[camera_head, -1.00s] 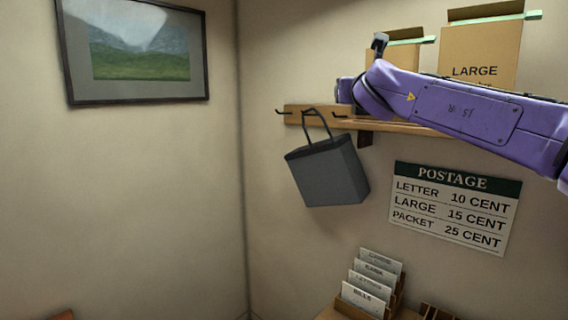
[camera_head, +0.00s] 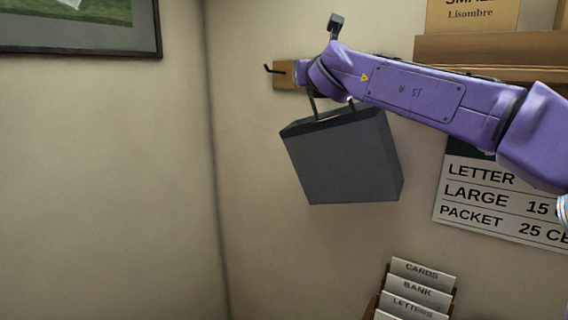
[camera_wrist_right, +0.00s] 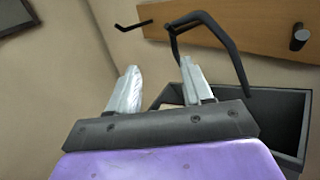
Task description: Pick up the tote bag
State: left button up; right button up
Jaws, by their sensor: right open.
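The dark grey tote bag (camera_head: 342,160) hangs tilted against the wall, below a wooden hook rail (camera_head: 284,76). In the head view my right arm covers the top of its handle, and the right gripper itself is hidden. In the right wrist view my right gripper (camera_wrist_right: 158,78) is open, its two pale fingers apart. The black bag handle (camera_wrist_right: 238,58) arches beside and beyond the right-hand finger; I cannot tell whether it touches. The bag's open top (camera_wrist_right: 275,105) is at the lower right, partly covered by the gripper. My left gripper is not in view.
A black hook (camera_wrist_right: 132,25) sticks out at the rail's left end, and a peg (camera_wrist_right: 299,37) at its right. A shelf with boxes (camera_head: 472,14), a postage sign (camera_head: 480,195) and a card rack (camera_head: 420,272) are to the right. The left wall is clear below the picture (camera_head: 80,27).

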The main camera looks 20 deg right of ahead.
jog(key=f+p+x, duration=0.1)
jog(key=p+x, duration=0.5)
jog(key=x, duration=0.6)
jog(key=shift+f+p, duration=0.3)
jog(key=shift+p, duration=0.05)
jog(key=shift+s+d+r, duration=0.1)
jog(key=shift+s, duration=0.15)
jog(key=shift+c, duration=1.1)
grip_shut()
jog(key=shift+w, duration=0.15)
